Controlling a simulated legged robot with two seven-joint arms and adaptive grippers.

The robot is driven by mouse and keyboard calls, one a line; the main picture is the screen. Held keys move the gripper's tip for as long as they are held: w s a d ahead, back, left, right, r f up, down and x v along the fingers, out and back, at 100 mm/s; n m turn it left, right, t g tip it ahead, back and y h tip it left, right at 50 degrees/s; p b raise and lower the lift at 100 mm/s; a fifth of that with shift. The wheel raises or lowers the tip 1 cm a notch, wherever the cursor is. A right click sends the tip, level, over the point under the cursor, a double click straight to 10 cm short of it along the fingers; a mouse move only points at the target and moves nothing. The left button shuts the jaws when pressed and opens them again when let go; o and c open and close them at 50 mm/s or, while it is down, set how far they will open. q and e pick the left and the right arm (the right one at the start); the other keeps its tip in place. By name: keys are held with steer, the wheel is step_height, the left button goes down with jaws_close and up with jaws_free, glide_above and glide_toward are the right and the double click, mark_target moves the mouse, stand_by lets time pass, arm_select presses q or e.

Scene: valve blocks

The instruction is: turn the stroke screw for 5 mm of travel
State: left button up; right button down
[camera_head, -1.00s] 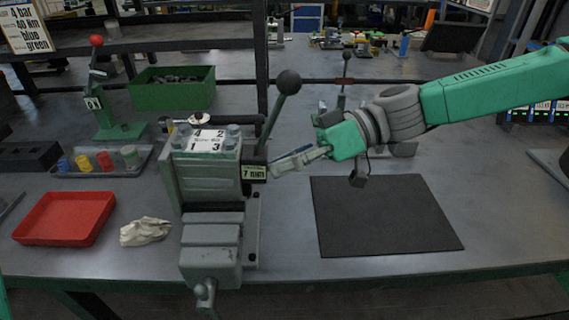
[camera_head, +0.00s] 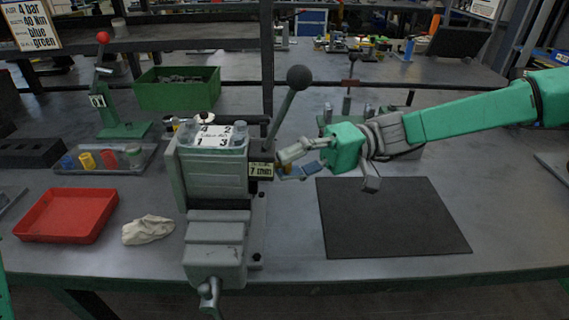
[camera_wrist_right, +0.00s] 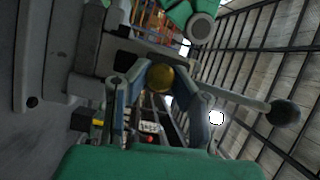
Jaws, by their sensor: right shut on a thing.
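The stroke screw's round brass head (camera_wrist_right: 160,77) shows between the fingers in the right wrist view; in the head view only a small yellowish bit (camera_head: 285,169) of it shows. It sits at the right side of the grey valve block fixture (camera_head: 213,175), beside the "7" label (camera_head: 260,170). My right gripper (camera_head: 284,165) reaches in from the right and is shut on the screw head, one finger on each side; it also shows in the right wrist view (camera_wrist_right: 161,88). The screw's thread is hidden. My left gripper is out of view.
A black ball-ended lever (camera_head: 299,77) rises close behind my right gripper. A dark mat (camera_head: 390,217) lies at right, bare. A red tray (camera_head: 67,215), a white cloth (camera_head: 148,230) and a green bin (camera_head: 177,95) stand at left. A small lever fixture (camera_head: 348,92) stands behind my right arm.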

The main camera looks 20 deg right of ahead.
steer(key=shift+d+f+m+t+y+p, duration=0.15)
steer(key=shift+m+t+y, duration=0.7)
steer(key=shift+m, duration=1.9)
steer(key=shift+f+m+t+y+p, duration=0.25)
steer(key=shift+m+t+y, duration=0.6)
steer(key=shift+m, duration=1.85)
steer(key=shift+d+f+m+t+y+p, duration=0.15)
steer(key=shift+m+t+y, duration=0.65)
steer(key=shift+m, duration=1.95)
steer(key=shift+s+a+f+m+t+p, duration=0.1)
steer(key=shift+m+t+p, duration=0.3)
steer(key=shift+m, duration=0.6)
steer(key=shift+s+m+t+p, duration=0.1)
steer(key=shift+m+t+p, duration=0.3)
steer(key=shift+m+t, duration=0.8)
steer(key=shift+s+m+t+p, duration=0.1)
steer(key=shift+m+t+p, duration=0.4)
steer(key=shift+m, duration=1.3)
steer(key=c, duration=1.4)
jaws_free()
steer(key=shift+o, duration=0.2)
steer(key=shift+w, duration=0.1)
steer(key=shift+d, duration=0.25)
